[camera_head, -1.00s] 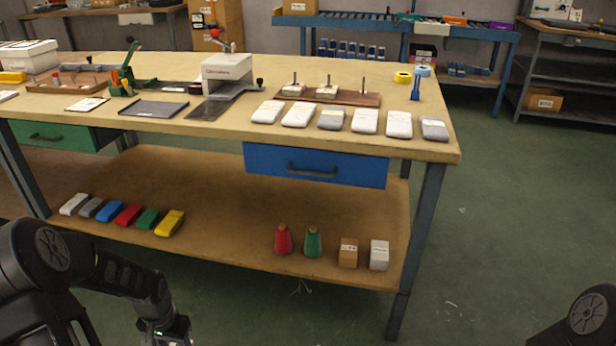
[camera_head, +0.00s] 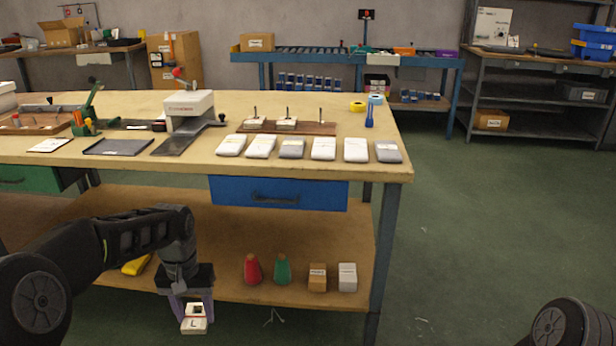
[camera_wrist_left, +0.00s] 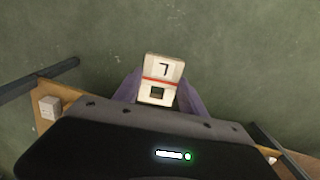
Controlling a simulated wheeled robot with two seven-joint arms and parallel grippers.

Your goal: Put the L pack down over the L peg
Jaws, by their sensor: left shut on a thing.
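My left gripper (camera_head: 194,308) is shut on the L pack (camera_head: 195,323), a small white pack with a red band and the letter L. It hangs low in front of the bench. In the left wrist view the L pack (camera_wrist_left: 162,70) sits between the purple fingers and shows a dark square opening. The wooden peg board (camera_head: 328,129) stands on the bench top, far above and to the right of the gripper. Two of its pegs carry white packs (camera_head: 253,123) (camera_head: 286,123). The right-hand peg (camera_head: 320,115) is bare; I cannot read any peg labels. My right gripper is out of view.
A row of white and grey packs (camera_head: 323,148) lies along the bench's front edge, before the peg board. A white press (camera_head: 190,110) stands left of the board. Tape rolls (camera_head: 357,106) and a blue item (camera_head: 369,118) are to its right. Cones and boxes sit on the lower shelf.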

